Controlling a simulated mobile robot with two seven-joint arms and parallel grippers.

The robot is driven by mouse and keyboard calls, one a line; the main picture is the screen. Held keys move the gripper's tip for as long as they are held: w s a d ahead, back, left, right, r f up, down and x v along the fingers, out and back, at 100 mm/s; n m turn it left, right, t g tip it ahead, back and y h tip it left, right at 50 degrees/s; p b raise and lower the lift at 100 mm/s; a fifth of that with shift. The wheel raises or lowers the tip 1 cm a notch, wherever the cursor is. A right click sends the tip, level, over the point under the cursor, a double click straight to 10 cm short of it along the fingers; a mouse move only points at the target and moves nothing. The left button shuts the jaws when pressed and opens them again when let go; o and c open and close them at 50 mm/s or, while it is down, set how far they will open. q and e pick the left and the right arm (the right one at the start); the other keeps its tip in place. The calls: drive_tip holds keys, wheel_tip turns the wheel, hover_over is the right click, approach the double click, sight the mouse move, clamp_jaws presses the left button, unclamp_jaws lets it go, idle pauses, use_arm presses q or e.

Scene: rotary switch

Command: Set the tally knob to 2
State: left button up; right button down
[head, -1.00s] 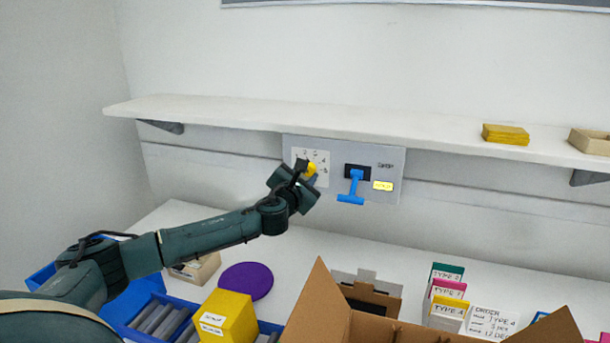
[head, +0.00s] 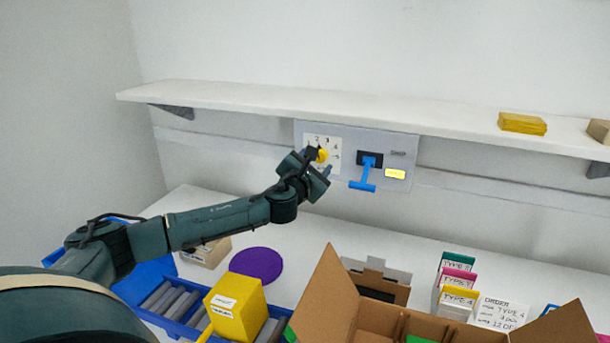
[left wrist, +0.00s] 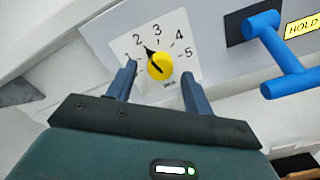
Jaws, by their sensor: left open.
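The tally knob (left wrist: 161,68) is a round yellow knob on a white dial (left wrist: 110,31) marked 1 to 5. Its black pointer slants up and left, lined up with the 2 in the left wrist view. In the head view the knob (head: 322,156) is partly covered by my gripper. My left gripper (left wrist: 158,70) is open, with one finger on each side of the knob and gaps showing between the fingers and the knob. It also shows at the dial in the head view (head: 320,161). My right gripper is not in view.
Right of the dial are a blue lever (head: 367,172) and a yellow HOLD label (head: 395,174) on the grey panel (head: 345,132). A white shelf (head: 250,102) juts out above. Below, the table holds an open cardboard box (head: 340,295), a blue bin (head: 150,278) and a yellow box (head: 235,306).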

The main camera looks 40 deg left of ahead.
use_arm(q)
drive_tip(key=b+v, duration=0.2)
drive_tip(key=v, duration=1)
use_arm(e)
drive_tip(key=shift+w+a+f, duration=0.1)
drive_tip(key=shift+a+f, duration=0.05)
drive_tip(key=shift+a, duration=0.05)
use_arm(q)
drive_tip(key=shift+s+f, duration=0.1)
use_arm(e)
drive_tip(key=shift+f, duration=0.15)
